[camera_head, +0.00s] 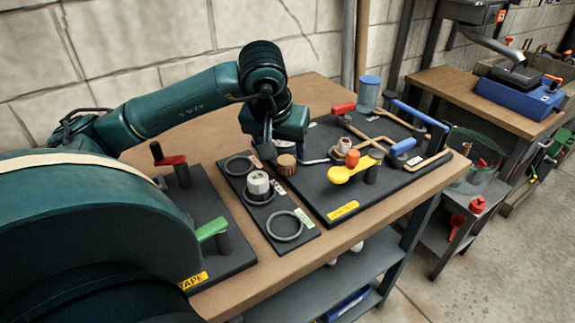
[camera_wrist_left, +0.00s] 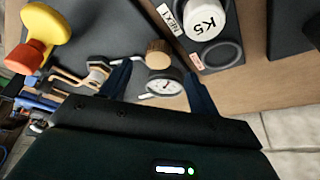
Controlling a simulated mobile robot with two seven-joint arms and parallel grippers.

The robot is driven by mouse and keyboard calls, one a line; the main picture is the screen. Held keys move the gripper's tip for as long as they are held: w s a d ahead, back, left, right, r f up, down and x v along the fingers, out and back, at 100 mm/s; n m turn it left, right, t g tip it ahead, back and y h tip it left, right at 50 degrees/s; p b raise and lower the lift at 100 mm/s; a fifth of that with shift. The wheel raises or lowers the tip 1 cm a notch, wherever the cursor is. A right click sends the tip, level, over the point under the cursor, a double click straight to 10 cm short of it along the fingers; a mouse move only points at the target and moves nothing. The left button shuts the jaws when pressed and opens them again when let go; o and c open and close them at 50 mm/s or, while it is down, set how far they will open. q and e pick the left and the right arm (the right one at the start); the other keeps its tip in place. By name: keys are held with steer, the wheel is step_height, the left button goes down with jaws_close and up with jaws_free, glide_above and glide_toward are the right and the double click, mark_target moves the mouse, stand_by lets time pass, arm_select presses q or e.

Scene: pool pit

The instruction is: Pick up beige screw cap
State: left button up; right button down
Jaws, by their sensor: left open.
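The beige screw cap (camera_head: 286,165) is a small ribbed cap with a brown side. It stands between the narrow dark panel and the large black board in the head view. In the left wrist view the cap (camera_wrist_left: 158,50) shows just beyond the fingertips, roughly centred between them. My left gripper (camera_head: 285,148) is open above and slightly behind the cap. Its two dark fingers (camera_wrist_left: 158,72) are spread in the wrist view, with nothing clearly held between them. A round white-faced gauge (camera_wrist_left: 164,84) shows between the fingers there. My right gripper is not in view.
A white cap marked K5 (camera_head: 258,184) sits on the narrow panel (camera_head: 232,187) with dark rings. A yellow handle (camera_head: 346,174) with an orange knob, pipes and a blue handle (camera_head: 418,114) crowd the large board. A green-handled tool (camera_head: 211,228) is at left.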

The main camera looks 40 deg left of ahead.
mark_target(286, 160)
arm_select(q)
steer(key=shift+w+x, duration=0.15)
steer(key=shift+x, duration=1.45)
steer(key=shift+w+x, duration=0.1)
steer(key=shift+x, duration=1.5)
steer(key=shift+r, duration=0.1)
steer(key=c, duration=1.1)
steer(key=shift+r, duration=0.1)
